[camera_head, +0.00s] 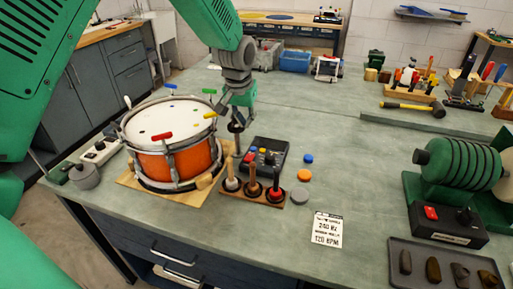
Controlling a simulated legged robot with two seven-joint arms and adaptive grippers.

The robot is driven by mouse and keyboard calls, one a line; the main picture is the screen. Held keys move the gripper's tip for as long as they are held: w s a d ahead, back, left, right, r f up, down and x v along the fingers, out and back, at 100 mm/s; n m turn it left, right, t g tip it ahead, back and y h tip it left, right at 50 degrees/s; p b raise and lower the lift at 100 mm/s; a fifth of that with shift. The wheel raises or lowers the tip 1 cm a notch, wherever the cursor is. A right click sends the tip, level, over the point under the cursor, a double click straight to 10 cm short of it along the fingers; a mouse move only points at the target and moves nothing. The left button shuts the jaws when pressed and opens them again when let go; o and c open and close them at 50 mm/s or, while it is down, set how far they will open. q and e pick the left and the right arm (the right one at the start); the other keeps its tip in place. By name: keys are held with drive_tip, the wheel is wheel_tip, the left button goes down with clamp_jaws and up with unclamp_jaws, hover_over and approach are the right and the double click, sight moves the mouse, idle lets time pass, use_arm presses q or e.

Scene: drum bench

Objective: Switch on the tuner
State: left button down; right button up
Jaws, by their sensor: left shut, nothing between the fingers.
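A dark box with coloured buttons (275,149), which looks like the tuner, lies on the bench just right of the drum. I cannot tell from its small buttons whether it is on. My left gripper (236,128) points down between the drum and this box, at the box's upper left. It is shut and empty. I cannot tell whether its tips touch anything. The orange drum (180,163) with a white head stands on a wooden board (130,183) to the left. My right gripper is not in view.
A rack of upright handled tools (253,191) stands just in front of the box. Blue, orange and grey discs (303,175) lie to its right. A printed card (327,230) lies in front. A black box with a red switch (447,224) stands at right.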

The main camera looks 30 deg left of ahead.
sight(249, 159)
use_arm(q)
drive_tip(key=x, duration=0.4)
drive_tip(key=s+x, duration=0.1)
drive_tip(key=x, duration=0.6)
drive_tip(key=shift+s+f+p, duration=0.15)
drive_tip(key=shift+f+p, duration=0.2)
drive_tip(key=shift+f, duration=0.2)
drive_tip(key=shift+d+f, duration=0.25)
drive_tip(key=shift+f, duration=0.3)
drive_tip(key=shift+s+d, duration=0.1)
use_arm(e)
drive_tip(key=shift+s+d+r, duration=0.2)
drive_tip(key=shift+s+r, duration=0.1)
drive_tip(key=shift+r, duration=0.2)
